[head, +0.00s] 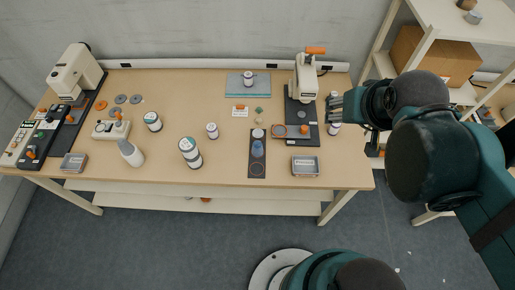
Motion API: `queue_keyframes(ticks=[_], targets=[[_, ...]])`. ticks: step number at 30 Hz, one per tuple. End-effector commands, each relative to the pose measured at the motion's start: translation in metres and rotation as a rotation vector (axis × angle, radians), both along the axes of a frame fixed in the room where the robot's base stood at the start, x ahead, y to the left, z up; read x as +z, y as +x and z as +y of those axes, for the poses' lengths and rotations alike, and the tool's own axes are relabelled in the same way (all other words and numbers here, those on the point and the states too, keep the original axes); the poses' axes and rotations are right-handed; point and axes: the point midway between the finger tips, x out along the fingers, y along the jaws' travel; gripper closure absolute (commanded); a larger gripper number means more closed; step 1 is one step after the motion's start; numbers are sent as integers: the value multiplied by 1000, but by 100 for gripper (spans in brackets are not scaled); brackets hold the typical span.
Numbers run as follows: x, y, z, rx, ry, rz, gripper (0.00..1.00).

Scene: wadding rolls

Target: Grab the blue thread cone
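The blue thread cone (258,149) stands upright on a narrow dark strip (257,178) near the middle of the table. A small pale object (258,133) sits just behind it on the same strip, and a ringed spot in front of it is bare. My gripper (336,107) is at the table's right end, to the right of the cone and well apart from it. Its fingers point left, close to a white roll (334,129) that it partly hides. The fingers are too small and dark to show their opening.
A clear box (305,165) is at the front right. Several white rolls (190,152) stand left of the strip. A shelf (440,45) is at right.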

Motion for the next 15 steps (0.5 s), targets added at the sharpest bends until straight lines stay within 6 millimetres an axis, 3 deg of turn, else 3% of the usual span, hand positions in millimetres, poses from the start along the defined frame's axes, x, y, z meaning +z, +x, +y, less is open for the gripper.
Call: queue_keyframes(ticks=[15], targets=[[-36, 37, 38, -109, 93, 110, 55]])
